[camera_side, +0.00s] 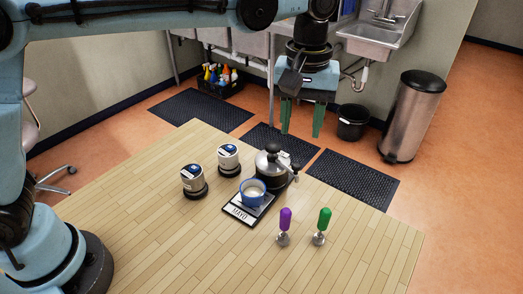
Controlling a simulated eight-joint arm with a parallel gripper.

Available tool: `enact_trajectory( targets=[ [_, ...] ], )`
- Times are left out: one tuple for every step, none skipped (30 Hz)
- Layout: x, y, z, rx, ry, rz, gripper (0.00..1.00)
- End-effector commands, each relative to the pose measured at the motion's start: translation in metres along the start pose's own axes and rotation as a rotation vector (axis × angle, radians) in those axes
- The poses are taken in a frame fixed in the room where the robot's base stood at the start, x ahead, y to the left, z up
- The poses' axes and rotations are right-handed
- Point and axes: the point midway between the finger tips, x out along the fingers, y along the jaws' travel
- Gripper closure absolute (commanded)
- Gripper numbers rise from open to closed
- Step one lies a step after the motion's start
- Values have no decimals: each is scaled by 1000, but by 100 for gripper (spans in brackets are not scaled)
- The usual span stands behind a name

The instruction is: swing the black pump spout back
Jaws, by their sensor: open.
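A rounded steel-grey pump dispenser (268,167) with a black knob on top stands near the middle of the wooden table. A small arm-like part, light and dark, juts from its upper right side; I cannot tell for sure whether this is the black spout. A blue cup (251,194) with pale contents stands in front of the dispenser on a black base with a label reading MAYO (240,212). My gripper (302,118) points down with its two green fingers wide apart and empty. In the picture it is above and right of the dispenser, apart from it.
Two labelled canisters on black bases (193,181) (229,158) stand left of the dispenser. A purple-handled tool (285,221) and a green-handled tool (323,220) stand upright at front right. The front left of the table (150,235) is clear. A steel bin (413,116) stands on the floor beyond.

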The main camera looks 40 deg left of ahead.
Motion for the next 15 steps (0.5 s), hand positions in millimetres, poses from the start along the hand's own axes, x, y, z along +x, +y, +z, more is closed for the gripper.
enact_trajectory(
  targets=[
    [-8,0,0,0,0,0,54],
    [-12,0,0,0,0,0,54],
    [-16,0,0,0,0,0,54],
    [-19,0,0,0,0,0,54],
    [-22,0,0,0,0,0,54],
    [-25,0,0,0,0,0,54],
    [-27,0,0,0,0,0,54],
    [-29,0,0,0,0,0,54],
    [-30,0,0,0,0,0,54],
    [-32,0,0,0,0,0,54],
    [-32,0,0,0,0,0,54],
    [-33,0,0,0,0,0,54],
    [-33,0,0,0,0,0,54],
    [-33,0,0,0,0,0,54],
    [-33,0,0,0,0,0,54]
  ],
)
